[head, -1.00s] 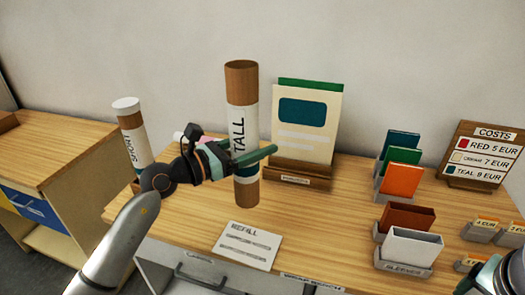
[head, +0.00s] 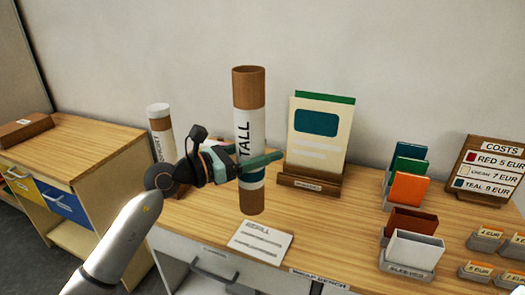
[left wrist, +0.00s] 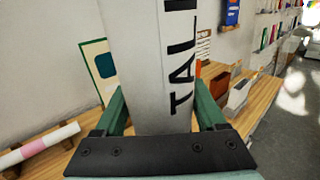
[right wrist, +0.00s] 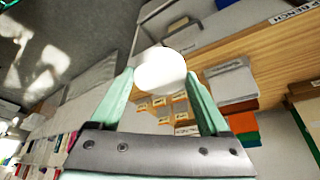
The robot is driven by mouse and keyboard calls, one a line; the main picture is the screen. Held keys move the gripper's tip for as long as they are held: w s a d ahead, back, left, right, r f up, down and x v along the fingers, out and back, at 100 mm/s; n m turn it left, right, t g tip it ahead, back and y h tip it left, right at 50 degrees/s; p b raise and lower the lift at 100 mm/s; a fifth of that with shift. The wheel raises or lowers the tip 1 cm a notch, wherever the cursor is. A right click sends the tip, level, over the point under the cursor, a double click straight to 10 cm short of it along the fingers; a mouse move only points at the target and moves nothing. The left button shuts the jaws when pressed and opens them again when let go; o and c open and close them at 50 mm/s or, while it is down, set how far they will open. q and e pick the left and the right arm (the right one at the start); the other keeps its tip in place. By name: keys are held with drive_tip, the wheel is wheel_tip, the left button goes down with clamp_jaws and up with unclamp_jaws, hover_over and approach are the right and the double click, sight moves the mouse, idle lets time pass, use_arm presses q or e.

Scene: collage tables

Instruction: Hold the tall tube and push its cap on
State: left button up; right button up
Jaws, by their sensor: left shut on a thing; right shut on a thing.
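My right gripper (right wrist: 160,85) is shut on a round white cap (right wrist: 160,70), held at the fingertips in the right wrist view, away from the tube. The right gripper is out of the head view.
A short capped tube (head: 160,130) stands left of my left gripper. A card stand (head: 310,185) is behind right of the tall tube. A refill card (head: 262,242) lies in front. Sleeve holders (head: 410,250), coloured cards and a costs board (head: 492,170) fill the right side.

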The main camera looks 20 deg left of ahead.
use_arm(q)
drive_tip(key=o, duration=0.9)
clamp_jaws()
